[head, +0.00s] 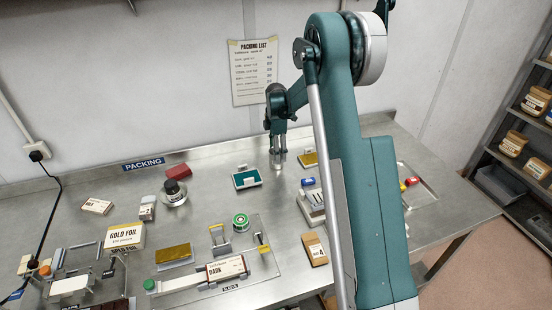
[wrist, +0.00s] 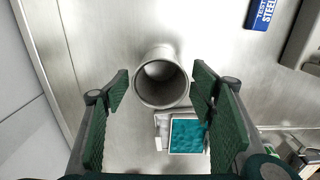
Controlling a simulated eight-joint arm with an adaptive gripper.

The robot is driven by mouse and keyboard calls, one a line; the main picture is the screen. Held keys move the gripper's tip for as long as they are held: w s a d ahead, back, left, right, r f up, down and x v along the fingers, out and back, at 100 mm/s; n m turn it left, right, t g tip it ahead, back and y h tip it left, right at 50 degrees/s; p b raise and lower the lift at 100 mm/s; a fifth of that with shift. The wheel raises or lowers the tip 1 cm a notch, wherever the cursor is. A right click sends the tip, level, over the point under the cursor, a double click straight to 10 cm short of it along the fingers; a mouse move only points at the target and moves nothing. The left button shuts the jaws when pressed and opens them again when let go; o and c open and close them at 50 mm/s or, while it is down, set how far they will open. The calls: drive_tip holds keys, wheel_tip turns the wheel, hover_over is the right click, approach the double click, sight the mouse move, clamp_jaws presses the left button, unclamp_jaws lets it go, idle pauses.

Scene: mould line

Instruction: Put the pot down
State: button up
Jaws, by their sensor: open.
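The pot (wrist: 161,95) is a plain grey metal cylinder with an open, hollow top. In the wrist view it is upright on the steel bench and sits between my fingertips. My gripper (wrist: 162,83) is open, with one green-padded finger on each side of the pot. A small gap shows on the left; on the right the finger is very close to the rim, and I cannot tell if it touches. In the head view my gripper (head: 281,142) points down at the back of the bench, with the pot (head: 277,161) small and partly hidden below it.
A teal ink pad (head: 246,179) lies close to the pot. A yellow pad (head: 308,159) is to its right. A blue box (wrist: 262,12) shows in the wrist view. Bare bench (head: 215,167) lies left of the pot.

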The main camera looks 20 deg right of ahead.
wheel_tip(320, 180, up, 8)
drive_tip(key=shift+f, duration=0.25)
idle(0.4)
idle(0.3)
drive_tip(key=s+a+r+m+t, duration=0.2)
drive_tip(key=s+a+r+m, duration=0.15)
drive_tip(key=s+r, duration=0.75)
drive_tip(key=s+a+r+m+t, duration=0.1)
drive_tip(key=s+a+r+m, duration=0.3)
drive_tip(key=s+r, duration=0.8)
drive_tip(key=s+a+f+m+t, duration=0.1)
drive_tip(key=s+m, duration=0.4)
drive_tip(key=s, duration=0.9)
drive_tip(key=s+a+f+m+t, duration=0.2)
drive_tip(key=s+f+m+t, duration=0.1)
drive_tip(key=s, duration=1.2)
drive_tip(key=shift+a+f+m, duration=0.2)
drive_tip(key=shift+f+m, duration=0.65)
drive_tip(key=shift+m, duration=0.4)
